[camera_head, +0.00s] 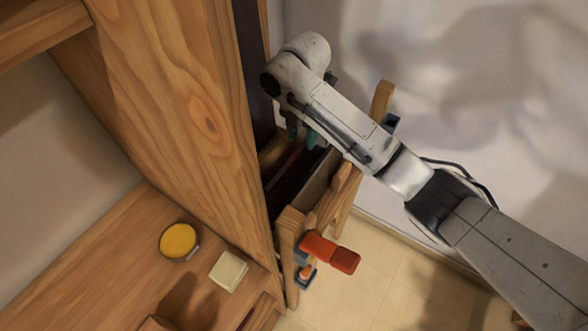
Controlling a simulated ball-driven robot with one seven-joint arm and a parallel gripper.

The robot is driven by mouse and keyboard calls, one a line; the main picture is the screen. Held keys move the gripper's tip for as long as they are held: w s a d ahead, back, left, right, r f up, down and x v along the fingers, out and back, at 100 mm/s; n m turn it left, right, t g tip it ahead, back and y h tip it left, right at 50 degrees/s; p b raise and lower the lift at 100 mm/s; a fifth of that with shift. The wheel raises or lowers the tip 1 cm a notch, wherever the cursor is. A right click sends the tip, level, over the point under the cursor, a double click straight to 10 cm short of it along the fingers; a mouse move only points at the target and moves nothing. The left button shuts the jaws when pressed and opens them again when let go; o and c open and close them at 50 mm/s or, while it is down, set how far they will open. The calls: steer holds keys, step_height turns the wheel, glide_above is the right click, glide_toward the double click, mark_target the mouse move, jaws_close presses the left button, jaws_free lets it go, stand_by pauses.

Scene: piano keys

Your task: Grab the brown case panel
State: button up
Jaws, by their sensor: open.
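A dark brown panel (291,180), which looks like the case panel, stands on edge in a wooden rack (287,228) beside the bench. Its upper part is partly hidden by my arm and gripper. My gripper (302,134) is above the rack, at the panel's far end, with its dark teal fingers pointing down and apart. I see nothing held between them. I cannot tell whether the fingers touch the panel or straddle it.
A tall wooden side board (190,110) rises close left of the rack. A red-handled tool (330,252) sticks out at the rack's near end. A yellow round tin (178,241) and a cream block (228,271) lie on the wooden bench (110,265). Tiled floor (375,270) is open to the right.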

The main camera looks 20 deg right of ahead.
mark_target(301, 159)
steer(key=f, duration=0.4)
steer(key=f+p, duration=0.1)
steer(key=f, duration=0.4)
steer(key=shift+s+a+f, duration=0.1)
steer(key=shift+a+f, duration=0.1)
steer(key=shift+f, duration=0.05)
steer(key=shift+c, duration=0.3)
jaws_close()
steer(key=shift+r, duration=0.1)
stand_by(0.7)
